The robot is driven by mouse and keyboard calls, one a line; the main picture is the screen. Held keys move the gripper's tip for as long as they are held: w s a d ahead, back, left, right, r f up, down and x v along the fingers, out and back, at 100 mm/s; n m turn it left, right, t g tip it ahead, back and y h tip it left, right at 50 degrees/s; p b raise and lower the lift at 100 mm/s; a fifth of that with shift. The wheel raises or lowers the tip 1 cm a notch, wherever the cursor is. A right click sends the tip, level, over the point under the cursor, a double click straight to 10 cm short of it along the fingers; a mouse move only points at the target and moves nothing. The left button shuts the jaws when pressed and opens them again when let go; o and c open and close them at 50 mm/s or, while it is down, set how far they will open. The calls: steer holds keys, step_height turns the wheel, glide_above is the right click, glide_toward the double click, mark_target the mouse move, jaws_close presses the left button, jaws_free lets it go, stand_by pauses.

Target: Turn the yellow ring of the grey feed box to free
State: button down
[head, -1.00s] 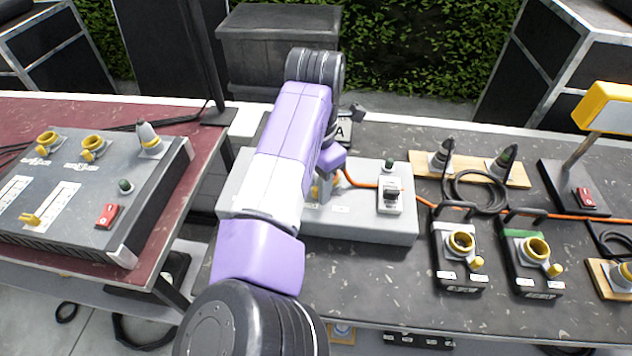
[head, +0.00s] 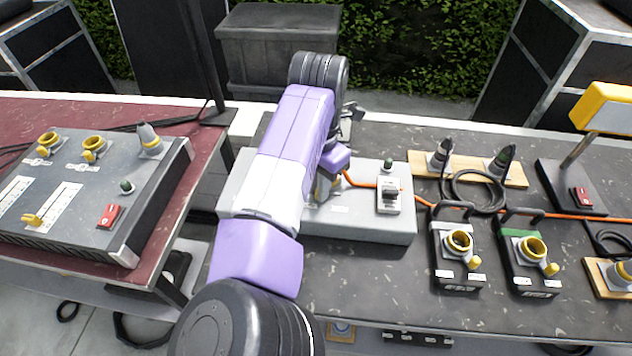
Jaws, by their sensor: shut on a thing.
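The grey feed box (head: 350,224) is a long light-grey box on the dark bench, just right of the picture's middle line of my arm. My arm lies across its left part and hides much of it. My gripper (head: 322,187) points down at the box's top, left of its switch plate, and is shut on the yellow ring (head: 312,193). Only a small bit of yellow shows beside the fingers, so the ring's turn position cannot be read. An orange cable (head: 358,184) leaves the box close to the gripper's right side.
A black switch (head: 390,192) and a dark green knob (head: 388,165) are on the box's right half. Black-handled socket boxes (head: 458,258) (head: 530,262) stand to the right. Plugs on a wooden board (head: 465,172) lie behind them. A grey console (head: 90,190) stands on the red table at left.

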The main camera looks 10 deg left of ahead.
steer(key=n, duration=0.1)
steer(key=d+n+p, duration=0.1)
steer(key=n+p, duration=0.1)
steer(key=n, duration=0.1)
steer(key=shift+s+d+r, duration=0.15)
steer(key=shift+d+r, duration=0.05)
steer(key=shift+d, duration=0.2)
steer(key=shift+w+d+f+n+p, duration=0.1)
steer(key=shift+d+n+p, duration=0.25)
steer(key=shift+n, duration=0.4)
steer(key=shift+w+d+r+n+p, duration=0.1)
steer(key=shift+d+n+p, duration=0.2)
steer(key=shift+n, duration=0.5)
steer(key=shift+w+d+f+n+p, duration=0.1)
steer(key=shift+d+n+p, duration=0.25)
steer(key=shift+n, duration=0.4)
steer(key=c, duration=1.4)
jaws_free()
step_height(320, 180, up, 8)
steer(key=shift+f+b, duration=0.15)
steer(key=shift+b, duration=0.55)
